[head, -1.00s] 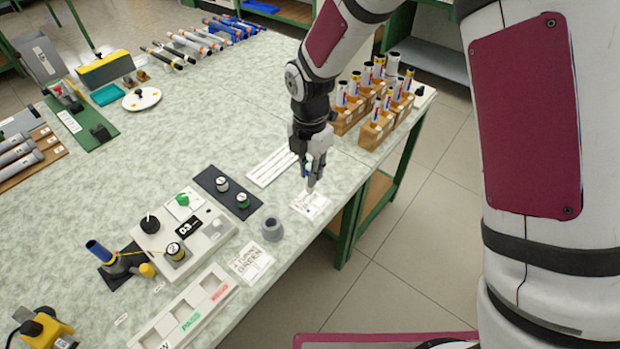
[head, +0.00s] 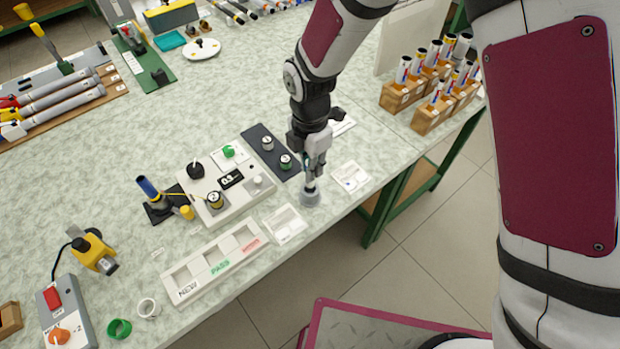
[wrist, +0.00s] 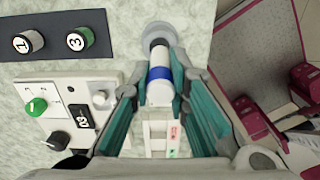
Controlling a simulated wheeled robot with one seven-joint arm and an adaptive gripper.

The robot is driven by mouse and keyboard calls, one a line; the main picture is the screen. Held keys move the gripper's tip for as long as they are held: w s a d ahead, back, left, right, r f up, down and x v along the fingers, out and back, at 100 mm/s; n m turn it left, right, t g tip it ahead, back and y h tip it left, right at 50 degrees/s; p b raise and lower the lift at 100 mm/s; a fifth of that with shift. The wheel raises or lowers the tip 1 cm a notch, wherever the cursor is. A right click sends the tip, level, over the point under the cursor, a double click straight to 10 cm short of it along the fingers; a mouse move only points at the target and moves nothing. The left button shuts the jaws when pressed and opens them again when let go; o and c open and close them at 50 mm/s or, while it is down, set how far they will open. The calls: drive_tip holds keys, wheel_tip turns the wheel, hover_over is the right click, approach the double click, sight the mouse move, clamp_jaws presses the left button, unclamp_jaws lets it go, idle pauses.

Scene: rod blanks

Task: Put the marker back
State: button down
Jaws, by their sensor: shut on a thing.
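The marker is white with a blue band (wrist: 160,76). My gripper (wrist: 164,98) is shut on it, with a teal-lined finger on each side. In the head view my gripper (head: 313,168) points down just above a grey round holder (head: 311,198) near the table's front edge. The holder also shows in the wrist view (wrist: 156,35), at the marker's far end. The marker's lower end meets or overlaps the holder's mouth. I cannot tell how deep it sits, and the fingers hide much of the marker in the head view.
A light control box (head: 226,187) with knobs and a dark strip with two numbered cylinders (head: 271,152) stand left of my gripper. Printed cards lie on both sides of the holder, one on the right (head: 350,177). A NEW/PASS tray (head: 213,268) lies front left. Wooden tube racks (head: 403,96) stand back right.

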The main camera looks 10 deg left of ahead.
drive_tip(key=shift+f, duration=2.25)
drive_tip(key=shift+f, duration=0.1)
drive_tip(key=c, duration=1.5)
unclamp_jaws()
drive_tip(key=shift+c, duration=0.2)
wheel_tip(320, 180, up, 12)
drive_tip(key=shift+r, duration=0.15)
